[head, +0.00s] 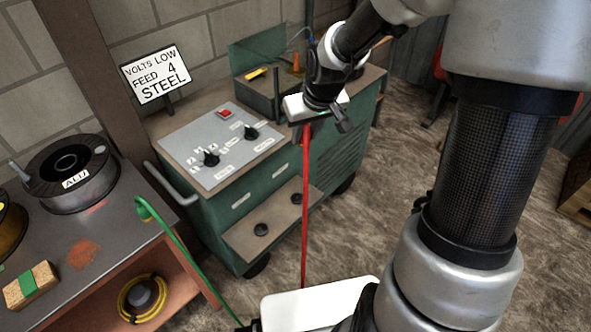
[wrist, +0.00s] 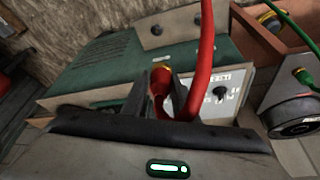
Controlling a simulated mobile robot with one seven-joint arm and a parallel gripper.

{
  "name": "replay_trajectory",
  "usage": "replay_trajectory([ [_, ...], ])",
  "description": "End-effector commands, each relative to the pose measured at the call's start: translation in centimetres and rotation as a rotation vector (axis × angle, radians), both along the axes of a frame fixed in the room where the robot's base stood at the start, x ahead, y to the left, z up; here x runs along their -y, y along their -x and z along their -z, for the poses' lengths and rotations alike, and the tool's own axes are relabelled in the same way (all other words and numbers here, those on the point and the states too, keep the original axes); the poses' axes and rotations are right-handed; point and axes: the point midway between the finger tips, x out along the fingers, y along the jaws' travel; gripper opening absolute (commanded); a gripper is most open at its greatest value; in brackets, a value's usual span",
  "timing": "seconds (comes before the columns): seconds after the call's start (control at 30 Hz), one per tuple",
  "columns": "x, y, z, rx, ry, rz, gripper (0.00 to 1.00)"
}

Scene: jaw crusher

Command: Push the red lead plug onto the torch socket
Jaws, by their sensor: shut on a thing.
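My gripper (head: 322,122) is shut on the red lead plug, high over the right part of the green welding machine (head: 335,142). In the wrist view the red plug (wrist: 161,82) sits between the dark fingers, and its red cable (wrist: 205,60) arches up beside it. In the head view the red lead (head: 305,210) hangs down from the gripper in front of the machine. Two round black sockets, one left (head: 261,229) and one right (head: 297,198), are on the machine's lower sloping panel. Both look empty and apart from the plug. I cannot read which is the torch socket.
The machine's top has a control panel (head: 215,145) with knobs and a red button. A sign (head: 157,74) stands behind. Floor at right is open.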

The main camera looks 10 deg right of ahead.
Motion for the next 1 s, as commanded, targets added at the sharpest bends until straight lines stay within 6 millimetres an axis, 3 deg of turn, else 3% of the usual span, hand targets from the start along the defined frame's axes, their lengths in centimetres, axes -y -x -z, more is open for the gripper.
replay_trajectory([
  [0.03, 0.0, -1.5, 2.6, -0.008, -0.01, -0.064, 0.07],
  [0.17, -0.1, -5.1, 8.1, -0.006, -0.009, -0.26, 0.07],
  [0.3, 0.1, -8.1, 15.0, -0.004, -0.008, -0.454, 0.07],
  [0.53, 0.3, -10.2, 25.1, -0.002, -0.003, -0.694, 0.07],
  [0.7, 0.4, -10.4, 28.6, 0.0, 0.002, -0.776, 0.07],
  [1.0, 0.5, -10.4, 29.2, 0.001, 0.004, -0.794, 0.07],
])
